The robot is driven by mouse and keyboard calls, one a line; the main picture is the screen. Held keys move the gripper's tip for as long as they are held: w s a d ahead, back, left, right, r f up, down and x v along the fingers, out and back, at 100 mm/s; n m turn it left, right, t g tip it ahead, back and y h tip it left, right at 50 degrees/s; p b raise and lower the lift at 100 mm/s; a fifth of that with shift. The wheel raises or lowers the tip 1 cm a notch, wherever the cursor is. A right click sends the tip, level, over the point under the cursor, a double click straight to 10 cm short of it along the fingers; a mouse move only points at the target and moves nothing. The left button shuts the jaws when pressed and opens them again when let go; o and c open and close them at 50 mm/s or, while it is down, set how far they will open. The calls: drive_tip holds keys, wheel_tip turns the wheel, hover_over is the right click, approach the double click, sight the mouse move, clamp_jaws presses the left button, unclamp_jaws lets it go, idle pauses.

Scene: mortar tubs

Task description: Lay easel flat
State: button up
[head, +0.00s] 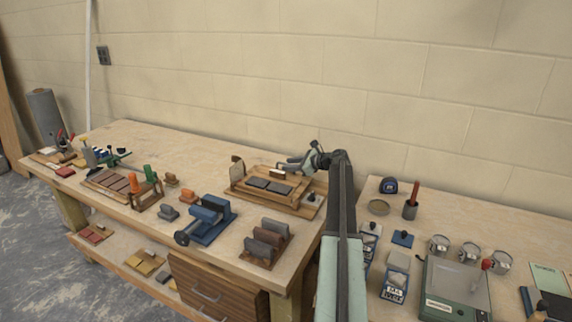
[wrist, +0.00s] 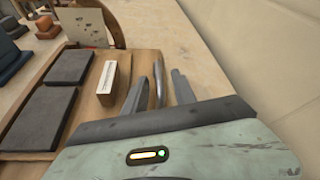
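A small upright cream card with dark specks in a brown wooden frame, which looks like the easel (head: 237,168), stands at the left end of a wooden tray on the bench. It also shows at the top of the wrist view (wrist: 82,27), beyond my fingers. My gripper (head: 284,165) is over the back of the tray. In the wrist view my gripper (wrist: 158,92) has its two fingers apart. A thin brown-grey upright piece (wrist: 157,75) shows between them at the tray's edge; I cannot tell whether they touch it.
The wooden tray (head: 233,190) holds dark slabs (wrist: 40,118) and a pale-faced wooden block (wrist: 107,78). A blue clamp-like tool (head: 208,218) and upright grey blocks (head: 262,246) stand in front. The block wall is close behind.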

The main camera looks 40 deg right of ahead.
drive_tip(key=p+v, duration=0.1)
drive_tip(key=v, duration=0.4)
drive_tip(key=shift+s+r, duration=0.1)
